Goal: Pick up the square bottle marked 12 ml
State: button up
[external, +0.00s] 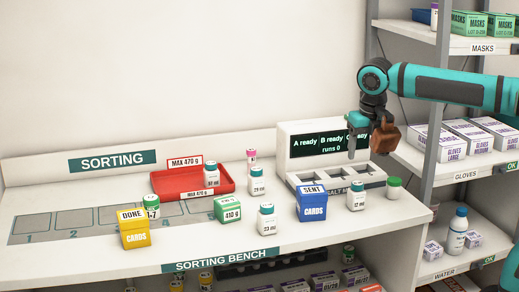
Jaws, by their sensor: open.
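Several small white bottles with labels stand on the bench, and the print is too small to read surely. One with a dark teal cap (356,196) stands right of the blue box, and its label may read 12 ml. Similar bottles stand in front (267,220), farther back (257,182) and on the red tray (211,176). I cannot tell which is square. My gripper (363,155) is open above the right side of the bench, over the display unit and apart from the bottles. A brown block-like shape shows beside its fingers; I cannot tell what it is.
The red tray (168,193) lies at the back. The display unit (291,134) with empty slots is behind. Shelves (445,178) are at right. Numbered areas at left are mostly clear.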

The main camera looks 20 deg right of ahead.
aim_at(359, 183)
jog(key=f, duration=0.3)
jog(key=w+f, duration=0.1)
jog(key=f, duration=0.5)
jog(key=shift+w+f, duration=0.25)
jog(key=shift+f, duration=0.05)
jog(key=shift+w+a+f, duration=0.1)
jog(key=shift+w+f, duration=0.1)
jog(key=shift+f, duration=0.75)
jog(key=shift+w+d+f, duration=0.1)
jog(key=shift+w+f, duration=0.05)
jog(key=shift+f, duration=0.85)
jog(key=shift+w+a+f, duration=0.1)
jog(key=shift+w+f, duration=0.1)
jog(key=shift+f, duration=0.75)
jog(key=c, duration=1)
